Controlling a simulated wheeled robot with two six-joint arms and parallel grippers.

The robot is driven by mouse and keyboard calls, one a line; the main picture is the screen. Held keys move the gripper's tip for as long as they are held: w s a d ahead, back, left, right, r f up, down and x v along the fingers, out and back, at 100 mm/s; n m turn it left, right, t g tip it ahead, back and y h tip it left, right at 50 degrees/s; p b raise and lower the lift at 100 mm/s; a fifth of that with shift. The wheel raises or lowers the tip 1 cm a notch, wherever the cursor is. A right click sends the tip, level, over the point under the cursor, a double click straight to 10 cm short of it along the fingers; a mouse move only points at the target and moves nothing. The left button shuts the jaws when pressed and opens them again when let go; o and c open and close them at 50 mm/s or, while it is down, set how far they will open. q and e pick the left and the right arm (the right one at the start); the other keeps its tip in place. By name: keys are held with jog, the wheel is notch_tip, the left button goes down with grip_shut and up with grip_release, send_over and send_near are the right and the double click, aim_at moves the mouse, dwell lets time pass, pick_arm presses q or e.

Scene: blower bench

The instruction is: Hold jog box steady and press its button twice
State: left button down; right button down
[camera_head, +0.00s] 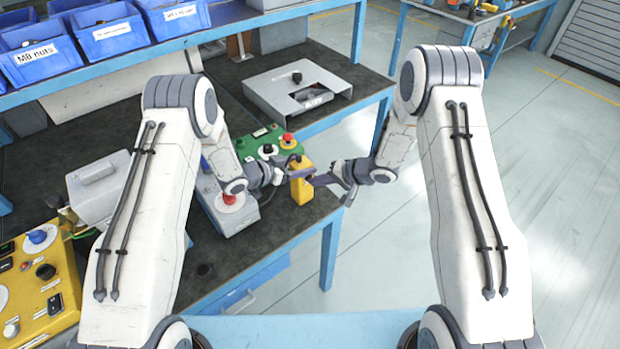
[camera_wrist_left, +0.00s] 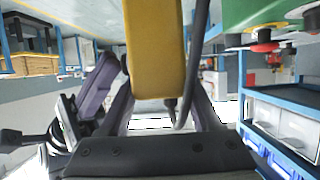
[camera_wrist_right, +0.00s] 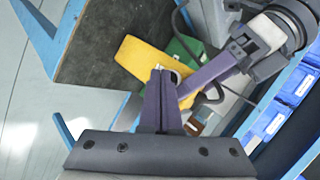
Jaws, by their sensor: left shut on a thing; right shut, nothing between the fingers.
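The yellow jog box (camera_head: 301,188) is upright near the bench's front right corner. It also shows in the left wrist view (camera_wrist_left: 155,45) and the right wrist view (camera_wrist_right: 138,62). My left gripper (camera_head: 293,164) is shut on the jog box from the left. My right gripper (camera_head: 318,180) is shut and empty, its fingertips at the box's right side. In the right wrist view its closed fingers (camera_wrist_right: 160,78) overlap the yellow box; I cannot tell whether they touch it. The button is hidden or too small to make out.
A green control box (camera_head: 258,142) with a red button stands behind the jog box. A grey box with a red knob (camera_head: 230,212) is left of it. A cable hangs by the jog box. A grey tray (camera_head: 262,92) lies farther back. Open floor (camera_head: 400,250) lies right.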

jog(key=shift+w+a, duration=0.1)
dwell(0.3)
jog(key=shift+s+d, duration=0.5)
jog(key=shift+s, duration=0.2)
jog(key=shift+s+d, duration=0.75)
jog(key=shift+s, duration=0.25)
jog(key=shift+s+d, duration=0.7)
jog(key=shift+s, duration=0.3)
pick_arm(q)
grip_release()
jog(key=v, duration=1.2)
pick_arm(e)
jog(key=shift+r, duration=0.15)
